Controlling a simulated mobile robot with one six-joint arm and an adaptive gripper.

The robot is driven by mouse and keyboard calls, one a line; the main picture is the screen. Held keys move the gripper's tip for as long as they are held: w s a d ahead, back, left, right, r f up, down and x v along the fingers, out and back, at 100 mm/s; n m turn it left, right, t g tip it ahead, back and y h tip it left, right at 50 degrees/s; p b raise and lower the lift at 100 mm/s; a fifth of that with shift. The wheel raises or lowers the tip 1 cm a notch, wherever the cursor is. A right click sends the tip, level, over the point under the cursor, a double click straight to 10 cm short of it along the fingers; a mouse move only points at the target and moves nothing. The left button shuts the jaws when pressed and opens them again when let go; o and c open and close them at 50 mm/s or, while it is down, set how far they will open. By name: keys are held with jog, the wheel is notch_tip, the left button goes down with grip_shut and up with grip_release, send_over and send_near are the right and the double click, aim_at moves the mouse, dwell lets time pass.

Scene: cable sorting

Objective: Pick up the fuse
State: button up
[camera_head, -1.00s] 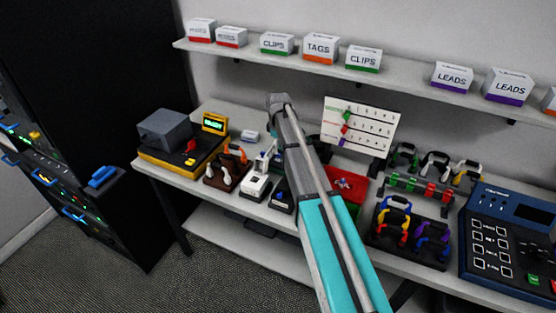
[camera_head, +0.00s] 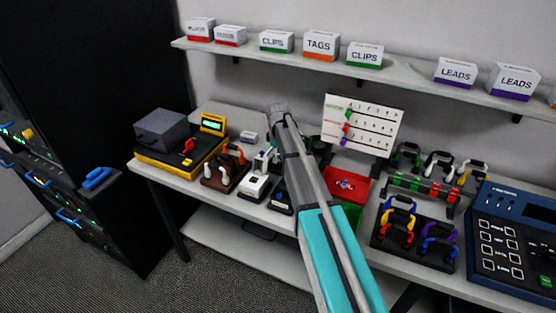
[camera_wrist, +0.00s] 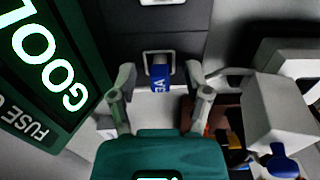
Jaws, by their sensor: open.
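In the wrist view, a small blue block with white lettering, apparently the fuse (camera_wrist: 162,80), stands in front of a pale outlined square on a dark surface. My gripper (camera_wrist: 162,71) is open, with one finger on each side of the blue block and a visible gap at both sides. Whether the fingertips are level with it in depth I cannot tell. In the head view, my arm reaches over the bench, and I cannot make out the fuse or the fingertips there.
A green lit panel (camera_wrist: 55,65) fills the left of the wrist view, close to the left finger. A pale block (camera_wrist: 283,110) stands at right. The bench holds a yellow device (camera_head: 178,158), a white device (camera_head: 254,187), a red tray (camera_head: 348,181) and a blue console (camera_head: 510,235).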

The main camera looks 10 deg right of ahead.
jog(key=shift+c, duration=0.3)
grip_shut()
jog(key=shift+r, duration=0.15)
dwell(0.3)
notch_tip(320, 180, up, 3)
jog(key=p, duration=0.3)
jog(key=s+a+r+p, duration=0.1)
jog(key=s+r+p, duration=0.8)
jog(key=s, duration=0.5)
jog(key=shift+a+r+p, duration=0.25)
jog(key=shift+r+p, duration=0.1)
jog(key=shift+p, duration=0.15)
jog(key=shift+r, duration=0.15)
jog(key=shift+r+p, duration=1.35)
jog(key=shift+p, duration=0.15)
